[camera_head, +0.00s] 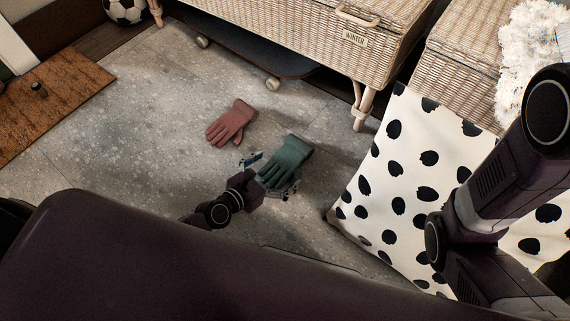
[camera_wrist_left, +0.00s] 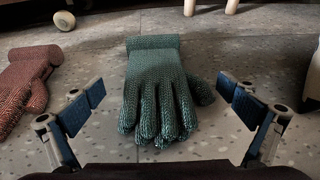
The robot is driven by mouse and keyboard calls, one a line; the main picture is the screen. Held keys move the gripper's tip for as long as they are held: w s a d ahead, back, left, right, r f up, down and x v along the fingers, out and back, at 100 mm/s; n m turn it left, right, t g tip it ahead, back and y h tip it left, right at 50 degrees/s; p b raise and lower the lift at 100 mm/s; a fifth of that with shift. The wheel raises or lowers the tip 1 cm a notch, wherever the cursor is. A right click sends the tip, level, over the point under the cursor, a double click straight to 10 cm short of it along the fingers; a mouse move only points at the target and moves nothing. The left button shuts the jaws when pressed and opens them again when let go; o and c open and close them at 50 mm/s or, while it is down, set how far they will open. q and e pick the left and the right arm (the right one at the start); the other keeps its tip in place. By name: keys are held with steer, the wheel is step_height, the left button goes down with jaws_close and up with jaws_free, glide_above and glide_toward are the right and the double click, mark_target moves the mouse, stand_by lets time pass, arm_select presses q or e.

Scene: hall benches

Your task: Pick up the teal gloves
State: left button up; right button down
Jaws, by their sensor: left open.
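The teal gloves (camera_head: 287,160) lie on the grey stone floor, cuff pointing away from me. They also show in the left wrist view (camera_wrist_left: 158,90), fingers toward me, centred ahead of the jaws. My left gripper (camera_head: 267,174) is open at their finger end; in the wrist view its two blue-padded fingers (camera_wrist_left: 162,108) stand apart on either side of the gloves, with floor showing between each finger and the knit. Nothing is held. My right arm shows at the right of the head view, but its gripper is out of sight.
Red gloves (camera_head: 232,123) lie just left of and beyond the teal ones. A black-spotted white cushion (camera_head: 388,190) stands to the right. Wicker baskets (camera_head: 318,40) on a legged bench are behind, with a skateboard (camera_head: 250,52) underneath. A brown doormat (camera_head: 62,95) is at left; floor between is clear.

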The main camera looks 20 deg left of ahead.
mark_target(289, 166)
arm_select(q)
steer(key=shift+x, duration=1.35)
steer(key=c, duration=1.2)
steer(key=shift+c, duration=0.2)
